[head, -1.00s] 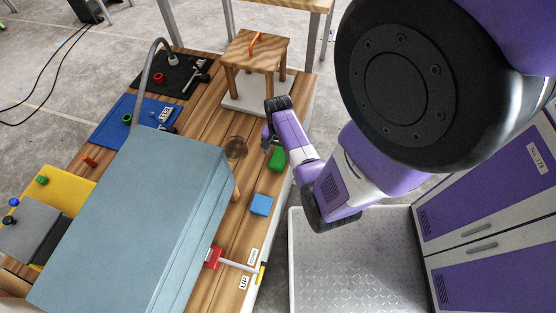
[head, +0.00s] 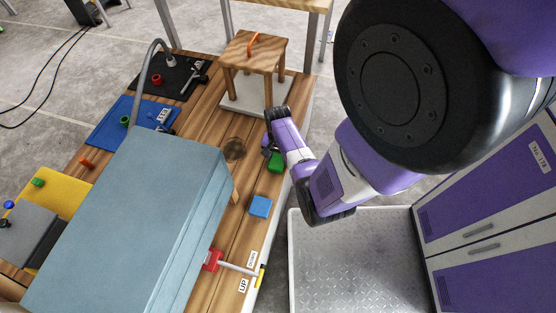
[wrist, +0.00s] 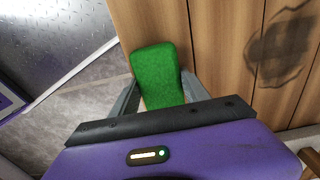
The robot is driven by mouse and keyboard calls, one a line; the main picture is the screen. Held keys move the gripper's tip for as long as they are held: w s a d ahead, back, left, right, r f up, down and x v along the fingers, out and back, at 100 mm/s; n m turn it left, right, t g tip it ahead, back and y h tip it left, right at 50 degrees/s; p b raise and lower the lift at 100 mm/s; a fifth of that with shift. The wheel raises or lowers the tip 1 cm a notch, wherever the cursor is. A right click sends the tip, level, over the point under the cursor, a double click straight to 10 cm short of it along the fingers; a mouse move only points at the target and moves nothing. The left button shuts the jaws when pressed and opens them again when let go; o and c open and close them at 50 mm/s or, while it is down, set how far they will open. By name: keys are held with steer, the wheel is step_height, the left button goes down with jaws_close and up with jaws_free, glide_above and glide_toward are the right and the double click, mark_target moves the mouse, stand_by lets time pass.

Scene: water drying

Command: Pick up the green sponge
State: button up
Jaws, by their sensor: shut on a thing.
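The green sponge (wrist: 156,70) is between the two grey fingers of my gripper (wrist: 162,92) in the wrist view, near the wooden table's edge. Its near end is hidden behind the gripper body. In the head view the sponge (head: 275,163) shows just below my gripper (head: 268,148), partly covered by it. The gripper is shut on the sponge. I cannot tell whether the sponge is clear of the table top.
A blue sponge (head: 260,206) lies nearby on the wooden table (head: 205,128). A dark round stain (head: 235,149) is left of the gripper. A large grey-blue box (head: 130,220) stands at left. A small wooden stool (head: 255,52) stands behind on a pale slab.

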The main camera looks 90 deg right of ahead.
mark_target(278, 158)
steer(key=shift+r, duration=0.1)
step_height(278, 158, up, 20)
steer(key=p, duration=0.3)
steer(key=shift+p, duration=0.35)
